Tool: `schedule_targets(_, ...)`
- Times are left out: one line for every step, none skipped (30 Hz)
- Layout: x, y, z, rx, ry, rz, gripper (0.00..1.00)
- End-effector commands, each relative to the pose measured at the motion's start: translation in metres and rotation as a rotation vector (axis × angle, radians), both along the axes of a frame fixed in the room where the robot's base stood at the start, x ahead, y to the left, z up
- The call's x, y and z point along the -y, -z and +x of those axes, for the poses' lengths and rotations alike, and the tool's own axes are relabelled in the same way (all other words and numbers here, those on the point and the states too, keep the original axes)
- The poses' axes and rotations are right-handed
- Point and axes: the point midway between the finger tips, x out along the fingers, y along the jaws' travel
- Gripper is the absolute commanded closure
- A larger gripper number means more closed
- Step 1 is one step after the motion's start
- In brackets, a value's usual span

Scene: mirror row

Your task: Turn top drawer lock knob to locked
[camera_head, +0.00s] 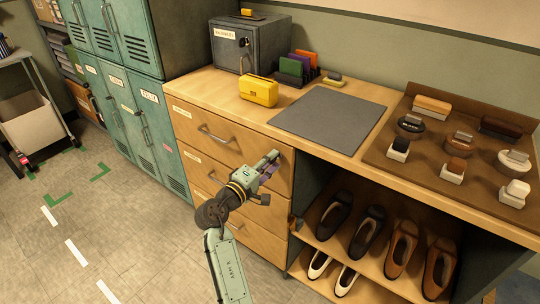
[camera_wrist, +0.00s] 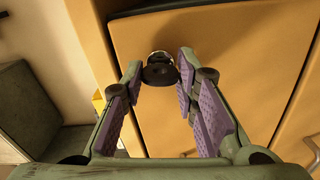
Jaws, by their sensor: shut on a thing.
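The top drawer (camera_head: 215,130) is the uppermost of the wooden drawers under the counter and sits closed, with a metal bar handle (camera_head: 214,136). My gripper (camera_head: 272,160) reaches to the right end of this drawer's front. In the wrist view, the fingertips of my gripper (camera_wrist: 160,75) are closed around the small round lock knob (camera_wrist: 160,62), which has a shiny metal part and a dark part. In the head view my gripper hides the knob. I cannot tell from these frames which way the knob is turned.
More closed drawers (camera_head: 203,168) lie below. An open shelf with shoes (camera_head: 370,232) is to the right. On the counter are a grey mat (camera_head: 330,120), a yellow box (camera_head: 258,91) and a brown board (camera_head: 425,164) with brushes. Green lockers (camera_head: 130,115) stand left.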

Motion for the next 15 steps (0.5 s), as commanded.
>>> schedule_targets(-0.0002,-0.0032,0.0001,-0.017,-0.001,-0.024,1.00)
schedule_targets(-0.0002,-0.0030,0.0002,-0.026,-0.001,-0.036,1.00)
schedule_targets(-0.0002,-0.0027,0.0002,-0.037,-0.001,-0.052,1.00)
schedule_targets(-0.0003,-0.0024,0.0002,-0.046,-0.001,-0.063,1.00)
schedule_targets(-0.0002,-0.0022,0.0002,-0.054,-0.001,-0.072,1.00)
schedule_targets(-0.0001,-0.0018,0.0002,-0.062,-0.001,-0.084,1.00)
schedule_targets(-0.0001,-0.0016,0.0002,-0.068,0.000,-0.093,1.00)
schedule_targets(-0.0001,-0.0014,0.0002,-0.073,0.000,-0.100,1.00)
schedule_targets(0.0000,-0.0012,0.0001,-0.078,0.000,-0.108,1.00)
schedule_targets(0.0000,-0.0010,0.0001,-0.082,0.000,-0.113,1.00)
schedule_targets(0.0001,-0.0009,0.0001,-0.085,0.000,-0.117,1.00)
schedule_targets(0.0001,-0.0007,0.0001,-0.089,0.000,-0.123,1.00)
schedule_targets(0.0001,-0.0006,0.0000,-0.092,0.000,-0.126,1.00)
schedule_targets(0.0001,-0.0004,0.0000,-0.093,0.000,-0.129,1.00)
schedule_targets(0.0001,-0.0003,0.0001,-0.094,0.000,-0.132,1.00)
